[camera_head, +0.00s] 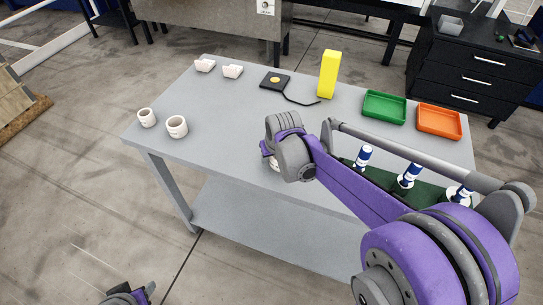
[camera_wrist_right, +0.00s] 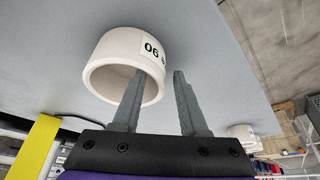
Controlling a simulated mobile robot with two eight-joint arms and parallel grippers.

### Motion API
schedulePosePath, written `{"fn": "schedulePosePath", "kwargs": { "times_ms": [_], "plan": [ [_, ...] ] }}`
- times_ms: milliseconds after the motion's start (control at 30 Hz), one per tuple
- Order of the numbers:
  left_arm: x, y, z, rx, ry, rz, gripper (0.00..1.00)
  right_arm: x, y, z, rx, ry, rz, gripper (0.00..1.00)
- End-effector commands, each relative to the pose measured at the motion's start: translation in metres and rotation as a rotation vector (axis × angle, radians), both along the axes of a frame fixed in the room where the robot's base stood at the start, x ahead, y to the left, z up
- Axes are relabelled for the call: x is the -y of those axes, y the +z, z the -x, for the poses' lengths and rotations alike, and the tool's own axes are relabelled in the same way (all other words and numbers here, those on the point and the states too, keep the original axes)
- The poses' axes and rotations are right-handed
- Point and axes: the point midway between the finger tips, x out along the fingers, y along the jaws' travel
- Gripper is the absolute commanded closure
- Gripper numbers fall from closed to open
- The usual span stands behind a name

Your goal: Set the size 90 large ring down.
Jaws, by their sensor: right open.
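The size 90 large ring (camera_wrist_right: 130,62) is white, with a black-on-white label that reads upside down in the right wrist view. It appears to rest on the grey table (camera_wrist_right: 225,75). My right gripper (camera_wrist_right: 160,74) is open at the ring: one finger overlaps its opening, the other is outside, with the near wall apparently between them. In the head view only a sliver of the ring (camera_head: 275,163) shows under my right wrist, and the fingers are hidden. My left gripper (camera_head: 133,294) shows only partly at the bottom edge, away from the table; its fingers are not clear.
Two white cup-like rings (camera_head: 177,126) stand at the table's left end. Two small white pieces (camera_head: 232,71), a black device (camera_head: 275,81), a yellow block (camera_head: 329,74), a green tray (camera_head: 385,107) and an orange tray (camera_head: 439,121) line the back. Blue-and-white spools (camera_head: 363,157) stand at right.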

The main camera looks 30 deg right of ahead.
Motion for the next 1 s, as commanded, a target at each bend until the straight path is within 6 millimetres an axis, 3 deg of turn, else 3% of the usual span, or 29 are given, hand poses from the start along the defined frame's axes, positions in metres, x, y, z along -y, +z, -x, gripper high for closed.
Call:
{"fn": "schedulePosePath", "kwargs": {
  "times_ms": [233,700,867,1000],
  "plan": [
    [0.000,0.005,-0.002,0.003,0.000,0.000,0.50,-0.001,0.018,0.006,0.000,0.000,0.000,0.57],
    [0.000,0.014,-0.005,0.010,0.000,0.000,0.50,-0.007,0.102,0.040,0.000,-0.001,0.000,0.57],
    [0.000,0.014,-0.005,0.010,0.000,0.000,0.50,-0.010,0.112,0.048,0.002,0.003,0.001,0.57],
    [0.000,0.014,-0.005,0.010,0.000,0.000,0.50,-0.030,0.099,0.078,0.020,0.037,0.002,0.57]
  ]
}}
